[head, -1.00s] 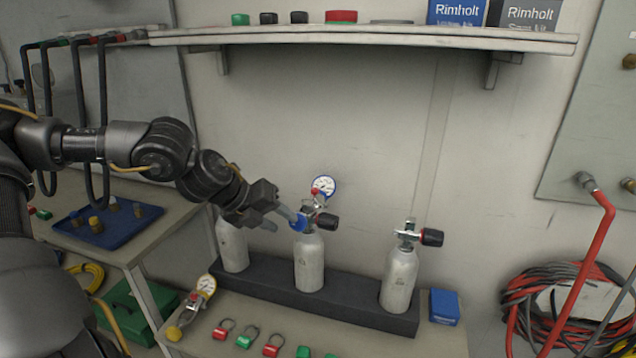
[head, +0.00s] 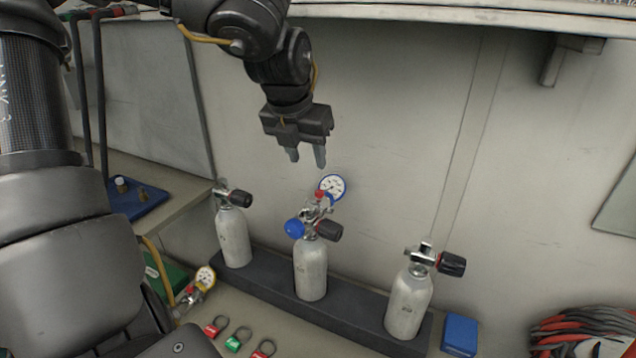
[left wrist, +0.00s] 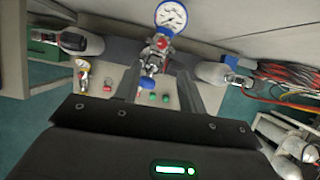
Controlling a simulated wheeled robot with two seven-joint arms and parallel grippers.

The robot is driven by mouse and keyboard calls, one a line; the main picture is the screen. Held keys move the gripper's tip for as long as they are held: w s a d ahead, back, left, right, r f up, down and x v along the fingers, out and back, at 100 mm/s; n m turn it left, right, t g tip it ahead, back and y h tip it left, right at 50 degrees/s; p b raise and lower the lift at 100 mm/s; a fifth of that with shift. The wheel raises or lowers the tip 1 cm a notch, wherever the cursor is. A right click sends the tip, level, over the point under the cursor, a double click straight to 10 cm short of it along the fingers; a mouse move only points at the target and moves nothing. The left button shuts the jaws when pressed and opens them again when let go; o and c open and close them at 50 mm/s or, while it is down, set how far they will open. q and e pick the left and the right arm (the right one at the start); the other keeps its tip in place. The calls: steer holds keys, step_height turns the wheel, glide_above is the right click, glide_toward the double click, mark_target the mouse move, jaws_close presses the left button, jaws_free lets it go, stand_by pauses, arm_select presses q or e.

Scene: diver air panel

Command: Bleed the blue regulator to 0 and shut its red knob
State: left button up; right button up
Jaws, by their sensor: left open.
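The blue regulator (head: 295,228) is mounted on the valve of the middle grey cylinder (head: 311,270). Its blue-rimmed gauge (head: 332,187) stands above it, and its small red knob (head: 319,195) sits just beside the gauge. The gauge also shows in the left wrist view (left wrist: 171,16), with the red knob (left wrist: 161,43) below it; the needle reading is too small to tell. My left gripper (head: 306,157) is open and empty, pointing down above the regulator and apart from it. My right gripper is not in view.
A left cylinder (head: 233,238) and a right cylinder (head: 408,303) stand in the same dark rack (head: 352,318). A yellow gauge (head: 205,277) and several coloured tags lie in front on the bench. A blue box (head: 460,334) stands at right. A shelf runs above.

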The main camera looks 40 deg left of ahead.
mark_target(319, 192)
arm_select(q)
steer(key=x, duration=0.9)
steer(key=shift+d, duration=0.1)
steer(key=shift+w+f, duration=0.25)
steer(key=shift+f, duration=0.05)
steer(key=shift+w+f, duration=0.15)
steer(key=shift+f, duration=0.15)
steer(key=shift+c, duration=0.4)
jaws_close()
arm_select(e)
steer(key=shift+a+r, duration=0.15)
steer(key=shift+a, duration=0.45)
